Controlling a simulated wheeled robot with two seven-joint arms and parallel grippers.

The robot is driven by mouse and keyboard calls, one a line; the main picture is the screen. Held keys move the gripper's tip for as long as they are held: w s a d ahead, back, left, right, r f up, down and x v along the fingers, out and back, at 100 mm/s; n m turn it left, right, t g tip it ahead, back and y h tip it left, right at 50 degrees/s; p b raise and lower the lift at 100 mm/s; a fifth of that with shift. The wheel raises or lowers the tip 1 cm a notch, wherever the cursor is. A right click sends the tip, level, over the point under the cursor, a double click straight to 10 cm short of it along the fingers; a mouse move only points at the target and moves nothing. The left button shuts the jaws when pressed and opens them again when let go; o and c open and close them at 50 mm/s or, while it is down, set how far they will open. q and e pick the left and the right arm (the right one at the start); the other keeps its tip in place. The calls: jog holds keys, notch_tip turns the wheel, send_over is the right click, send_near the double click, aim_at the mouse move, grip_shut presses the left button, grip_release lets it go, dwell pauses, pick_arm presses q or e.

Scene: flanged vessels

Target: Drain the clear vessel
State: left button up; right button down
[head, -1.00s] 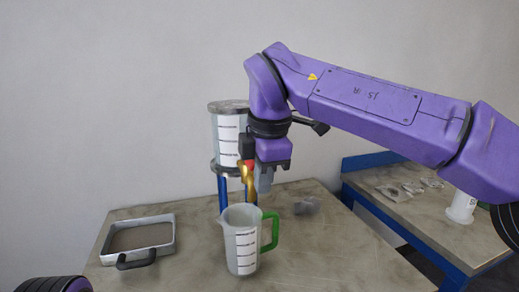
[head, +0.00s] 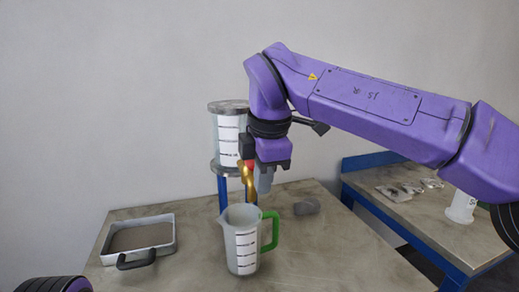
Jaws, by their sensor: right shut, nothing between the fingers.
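The clear vessel (head: 229,137) stands on a blue-legged stand (head: 222,190) at the back of the table, with a flanged lid and a white scale label. A brass valve (head: 246,180) with a bit of red hangs at its lower right. My right gripper (head: 264,188) points down beside the valve, shut and empty, and partly hides the vessel and valve. I cannot tell whether it touches the valve. A clear jug (head: 238,240) with a green handle (head: 270,231) stands upright below the valve; its contents are not clear. My left gripper is out of view.
A metal tray (head: 168,245) with a dark handle lies on the left of the table (head: 190,276). A second, blue-framed bench (head: 410,207) at right holds small parts and a white container (head: 462,207).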

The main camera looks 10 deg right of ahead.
dwell(0.3)
jog(key=w+p+v, duration=0.1)
jog(key=p+v, duration=0.2)
jog(key=v, duration=0.4)
jog(key=w+p+v, duration=0.2)
jog(key=v, duration=0.4)
jog(key=shift+a+r+p, duration=0.2)
jog(key=shift+r+p, duration=0.2)
jog(key=shift+r, duration=0.3)
jog(key=shift+f, duration=0.1)
